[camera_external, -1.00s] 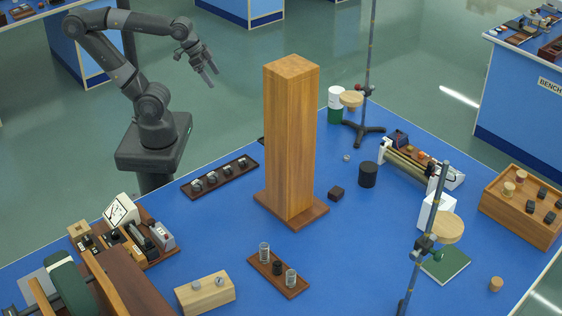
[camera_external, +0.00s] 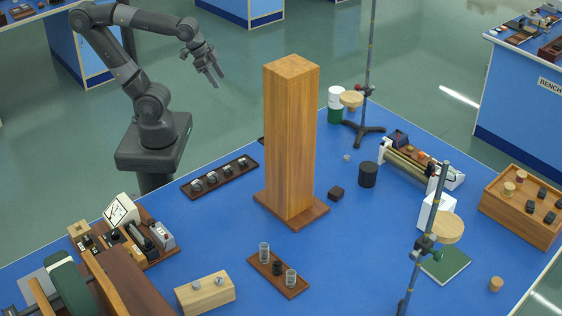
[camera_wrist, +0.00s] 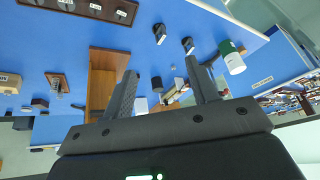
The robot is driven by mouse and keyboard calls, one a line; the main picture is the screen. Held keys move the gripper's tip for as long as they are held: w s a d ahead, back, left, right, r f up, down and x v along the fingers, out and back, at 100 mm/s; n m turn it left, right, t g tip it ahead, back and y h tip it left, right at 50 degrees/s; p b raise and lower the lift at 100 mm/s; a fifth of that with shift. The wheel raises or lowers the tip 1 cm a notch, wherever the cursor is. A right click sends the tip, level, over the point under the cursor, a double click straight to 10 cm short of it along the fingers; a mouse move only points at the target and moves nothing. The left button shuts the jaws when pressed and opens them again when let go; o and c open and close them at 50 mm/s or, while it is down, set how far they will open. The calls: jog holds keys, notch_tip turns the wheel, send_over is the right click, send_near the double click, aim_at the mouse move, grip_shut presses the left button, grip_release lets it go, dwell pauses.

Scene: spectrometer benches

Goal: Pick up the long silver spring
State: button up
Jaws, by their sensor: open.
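Two upright silvery cylinders that look like coil springs stand on a small dark wooden tray (camera_external: 262,273) at the front middle of the blue bench. The taller-looking silver spring (camera_external: 264,252) is at the tray's left end and the other silver spring (camera_external: 291,278) at its right end, with a short black piece (camera_external: 277,268) between them. In the wrist view a tray (camera_wrist: 57,82) that seems to be this one is small and at the left. My gripper (camera_external: 217,78) is open and empty, high beyond the bench's back edge, far from the springs; its fingers also show in the wrist view (camera_wrist: 160,80).
A tall wooden column (camera_external: 291,140) on a broad base stands mid-bench, right of the line from my gripper to the springs. A tray of several metal pieces (camera_external: 220,177) lies near the back edge. A pale wooden block (camera_external: 205,295) and instruments (camera_external: 125,235) stand left of the spring tray.

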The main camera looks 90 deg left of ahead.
jog(key=w+d+f+m+g, duration=0.1)
jog(key=w+d+f+m, duration=0.1)
jog(key=w+d+m, duration=0.5)
jog(key=m+g+h, duration=0.2)
jog(key=m+h, duration=0.2)
send_near(263, 243)
jog(key=f, duration=0.1)
jog(key=x, duration=0.6)
jog(key=shift+d, duration=0.3)
jog(key=shift+x, duration=2.75)
jog(key=shift+a, duration=0.1)
jog(key=shift+c, duration=0.5)
jog(key=c, duration=0.9)
